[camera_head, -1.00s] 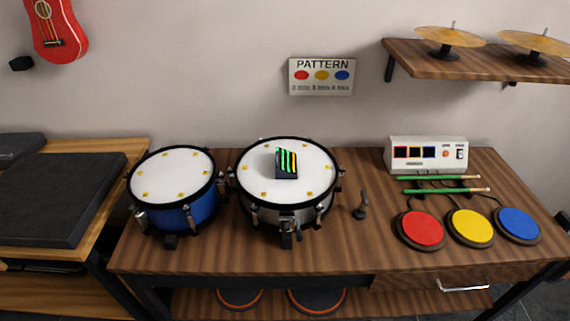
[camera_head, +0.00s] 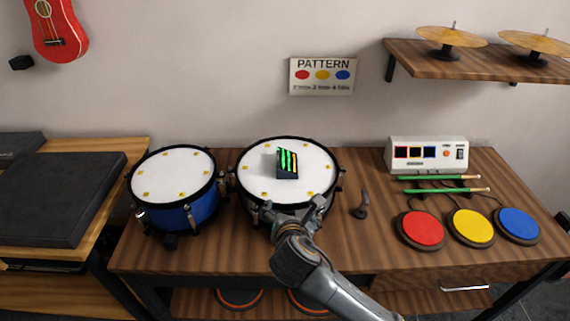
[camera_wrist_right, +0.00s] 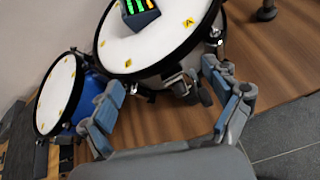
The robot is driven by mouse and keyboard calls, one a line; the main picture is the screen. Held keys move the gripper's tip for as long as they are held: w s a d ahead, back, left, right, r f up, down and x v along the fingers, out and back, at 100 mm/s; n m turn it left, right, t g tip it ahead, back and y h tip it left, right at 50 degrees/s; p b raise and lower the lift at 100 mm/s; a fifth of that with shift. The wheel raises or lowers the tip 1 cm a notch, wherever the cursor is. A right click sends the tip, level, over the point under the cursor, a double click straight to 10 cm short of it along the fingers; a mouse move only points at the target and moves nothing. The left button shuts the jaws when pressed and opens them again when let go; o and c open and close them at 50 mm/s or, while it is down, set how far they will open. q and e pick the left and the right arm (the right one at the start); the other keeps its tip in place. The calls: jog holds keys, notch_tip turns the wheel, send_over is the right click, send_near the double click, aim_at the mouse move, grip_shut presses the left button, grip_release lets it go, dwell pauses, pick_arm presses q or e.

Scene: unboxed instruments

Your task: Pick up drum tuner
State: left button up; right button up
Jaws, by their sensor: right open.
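The drum tuner, which I take to be the small dark box with green and yellow bars (camera_head: 287,163), lies on the white head of the grey snare drum (camera_head: 262,180). It also shows at the top of the right wrist view (camera_wrist_right: 140,12). My right gripper (camera_head: 292,211) is at the front edge of this drum, nearer to me than the box. Its fingers are spread, with nothing held between them in the right wrist view (camera_wrist_right: 163,84). My left gripper is not in view.
A blue drum (camera_head: 187,212) stands to the left. A small dark upright piece (camera_head: 361,206) stands right of the snare drum. Red (camera_head: 421,229), yellow (camera_head: 471,227) and blue pads, green sticks (camera_head: 445,190) and a white console (camera_head: 428,154) are at the right of the wooden table (camera_head: 200,257).

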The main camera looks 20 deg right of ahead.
jog(key=w+r+n+t, duration=0.1)
jog(key=w+r+n, duration=0.1)
jog(key=w+n, duration=0.1)
send_near(287, 175)
jog(key=shift+w+a+f, duration=0.1)
jog(key=shift+w+f, duration=0.2)
jog(key=shift+w, duration=0.25)
jog(key=shift+w+f, duration=0.3)
jog(key=shift+w, duration=0.25)
jog(key=shift+d+x, duration=0.2)
jog(key=shift+x, duration=1.3)
jog(key=shift+d+x, duration=0.15)
jog(key=shift+x, duration=1.35)
jog(key=shift+s, duration=0.15)
jog(key=shift+r, duration=0.1)
jog(key=c, duration=1.3)
